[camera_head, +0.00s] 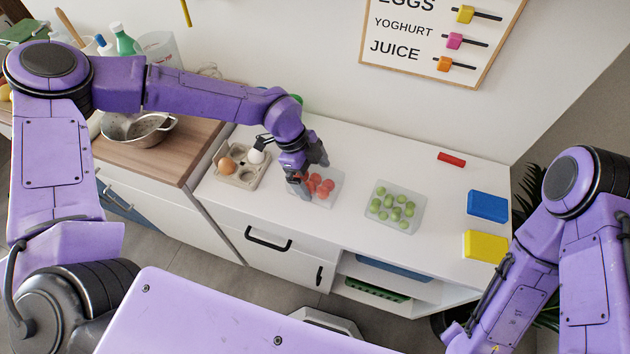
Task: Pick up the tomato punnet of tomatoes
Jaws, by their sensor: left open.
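The tomato punnet (332,201) is a clear tray with several red tomatoes (319,186) in it. It sits on the white counter (350,153) near its middle left. My left gripper (312,182) is open at the punnet's left end, with its fingers pointing down. The gripper hides part of that end, and I cannot tell whether the fingers touch the punnet. My right arm (520,290) comes in at the lower right, but its gripper is not in view.
A punnet of green fruit (394,208) sits to the right. An egg carton (241,165) with eggs stands close on the left. A red block (451,160), a blue block (487,206) and a yellow block (485,246) lie at the right. A colander (139,129) stands on the wooden top.

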